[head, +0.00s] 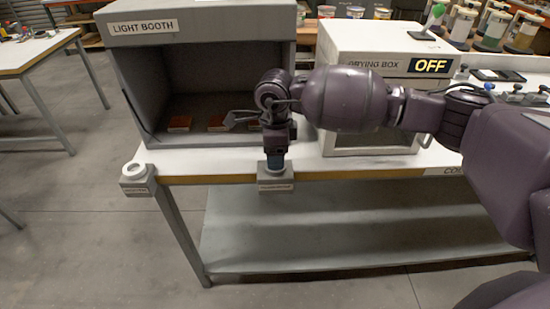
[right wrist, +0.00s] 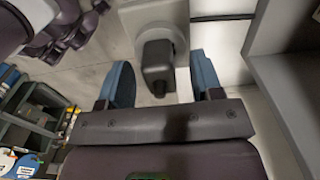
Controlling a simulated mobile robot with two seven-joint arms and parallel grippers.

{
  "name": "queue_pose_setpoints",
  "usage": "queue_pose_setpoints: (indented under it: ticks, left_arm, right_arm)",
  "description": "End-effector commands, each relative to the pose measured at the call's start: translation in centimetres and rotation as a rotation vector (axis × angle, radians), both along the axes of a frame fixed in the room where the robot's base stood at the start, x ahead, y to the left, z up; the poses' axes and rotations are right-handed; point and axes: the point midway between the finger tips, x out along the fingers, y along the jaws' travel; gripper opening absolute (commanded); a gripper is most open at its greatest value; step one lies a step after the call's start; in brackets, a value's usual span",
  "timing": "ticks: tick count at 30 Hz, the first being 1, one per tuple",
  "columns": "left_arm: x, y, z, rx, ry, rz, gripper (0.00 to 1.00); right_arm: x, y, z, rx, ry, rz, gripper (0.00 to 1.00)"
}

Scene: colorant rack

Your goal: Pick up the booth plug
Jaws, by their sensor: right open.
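The booth plug (right wrist: 157,62) is a dark grey plug with a short cord end, standing in a round light socket on a grey block (right wrist: 128,18). In the head view the block (head: 275,187) is at the table's front edge, and my gripper hides the plug. My right gripper (head: 275,163) points down just above the block. In the right wrist view its two blue fingers (right wrist: 163,72) are open, with the plug showing between and ahead of them. I cannot tell whether they touch it. My left gripper is not in view.
The light booth (head: 200,65) stands behind my gripper, with reddish tiles (head: 180,124) inside. A second grey block (head: 137,187) with an empty-looking white ring sits at the table's left corner. The drying box (head: 345,45), marked OFF, stands right. Floor in front is clear.

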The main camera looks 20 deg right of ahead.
Motion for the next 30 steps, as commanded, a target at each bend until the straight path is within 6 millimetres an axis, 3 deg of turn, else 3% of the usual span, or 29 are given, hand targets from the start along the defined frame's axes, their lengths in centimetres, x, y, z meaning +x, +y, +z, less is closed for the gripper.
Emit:
queue_pose_setpoints:
  ticks: [7,18,26,30]
  left_arm:
    - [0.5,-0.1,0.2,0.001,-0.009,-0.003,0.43]
    - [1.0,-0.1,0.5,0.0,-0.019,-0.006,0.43]
    - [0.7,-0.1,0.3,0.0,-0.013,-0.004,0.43]
    - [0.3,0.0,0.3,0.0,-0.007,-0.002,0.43]
  right_arm:
    - [0.0,0.0,-0.3,0.0,-0.001,0.0,0.6]
    - [0.0,0.0,-0.3,0.0,-0.001,0.0,0.06]
    - [0.0,0.0,-0.1,0.0,-0.002,0.0,0.06]
    - [0.1,0.0,1.2,0.0,-0.003,-0.001,0.06]
